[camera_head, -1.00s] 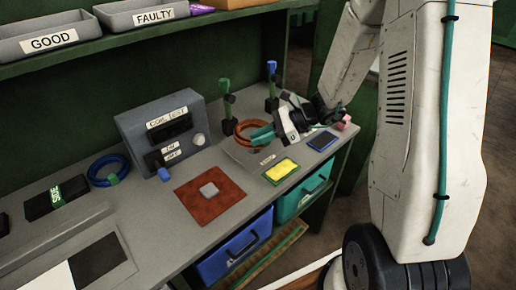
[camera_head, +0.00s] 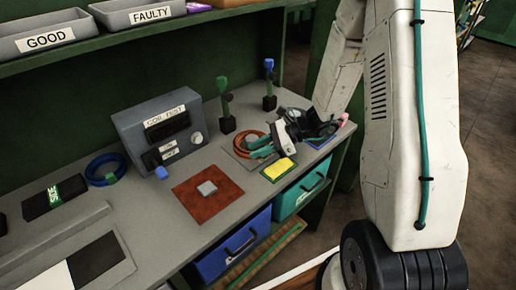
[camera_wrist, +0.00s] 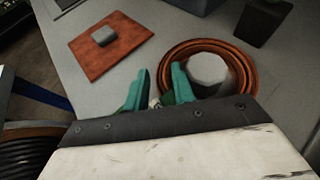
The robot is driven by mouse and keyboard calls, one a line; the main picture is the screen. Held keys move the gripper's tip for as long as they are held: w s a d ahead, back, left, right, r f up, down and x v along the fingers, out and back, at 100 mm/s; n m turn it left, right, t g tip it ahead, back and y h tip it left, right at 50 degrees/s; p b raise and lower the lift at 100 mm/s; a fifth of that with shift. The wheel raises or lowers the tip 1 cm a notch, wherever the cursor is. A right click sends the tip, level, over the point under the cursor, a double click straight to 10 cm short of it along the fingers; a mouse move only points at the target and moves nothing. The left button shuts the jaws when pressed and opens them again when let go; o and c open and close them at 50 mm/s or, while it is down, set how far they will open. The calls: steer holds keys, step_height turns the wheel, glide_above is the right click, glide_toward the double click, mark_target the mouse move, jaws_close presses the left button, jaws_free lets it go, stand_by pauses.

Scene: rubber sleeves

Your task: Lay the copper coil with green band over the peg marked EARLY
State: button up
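The copper coil (camera_head: 246,139) lies flat on a grey mat at the bench's right part; it also shows in the wrist view (camera_wrist: 250,62). My gripper (camera_head: 262,150) is down at the coil's front right side. In the wrist view its two teal fingers (camera_wrist: 160,90) are apart, around the coil's near left edge, with the right finger overlapping the ring. A dark green bit shows between the fingers, possibly the green band; I cannot tell if it is touched. No marking EARLY is readable. A post with a green top (camera_head: 222,100) and one with a blue top (camera_head: 269,82) stand behind.
A yellow pad (camera_head: 279,169) lies in front of the coil. A rust-red mat (camera_head: 207,204) with a grey block (camera_head: 207,188) lies left, before the coil test box (camera_head: 162,130). A blue coil (camera_head: 106,165) lies further left. A pale round thing (camera_wrist: 208,70) shows inside the copper coil.

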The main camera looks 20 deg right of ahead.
steer(key=v, duration=1.1)
steer(key=shift+d+r, duration=0.2)
steer(key=s+a+r+n+g+h, duration=0.5)
steer(key=s+a+r+n, duration=0.4)
steer(key=s+r+n, duration=0.25)
steer(key=s+r+n+t+h, duration=0.2)
steer(key=s+r+n+h, duration=0.4)
steer(key=s+n, duration=0.3)
steer(key=s+h, duration=0.1)
steer(key=s, duration=0.2)
steer(key=shift+r+n, duration=0.2)
steer(key=shift+n, duration=0.15)
steer(key=shift+d, duration=0.1)
steer(key=shift+c, duration=0.3)
